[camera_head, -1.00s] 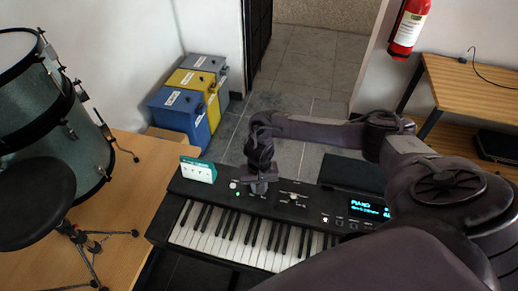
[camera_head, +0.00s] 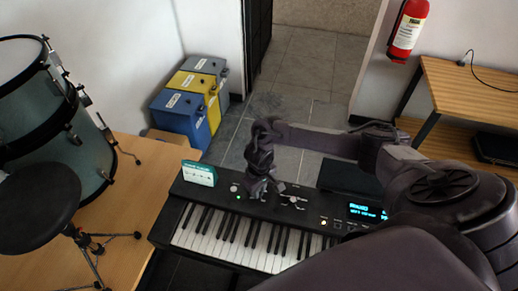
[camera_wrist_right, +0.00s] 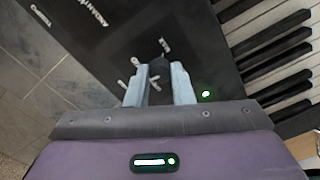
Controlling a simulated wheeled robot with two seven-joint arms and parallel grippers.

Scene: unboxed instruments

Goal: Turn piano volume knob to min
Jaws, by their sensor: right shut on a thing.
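The black piano (camera_head: 310,205) stands in the middle of the head view, with a lit display (camera_head: 367,211) on its panel. My right gripper (camera_head: 258,190) reaches down to the left part of the panel. In the right wrist view its two pale fingers (camera_wrist_right: 160,88) are shut on a small dark knob (camera_wrist_right: 159,68), which they largely flank and hide. Small white panel lettering shows around it, too small to read for sure. A green light (camera_wrist_right: 206,94) glows beside the fingers. My left gripper is not in view.
A small green and white box (camera_head: 198,173) stands at the piano's left end. A drum (camera_head: 75,130) and a black stool (camera_head: 38,205) are at left on a wooden surface. Blue, yellow and grey boxes (camera_head: 198,92) stand behind. My right arm crosses above the piano's right side.

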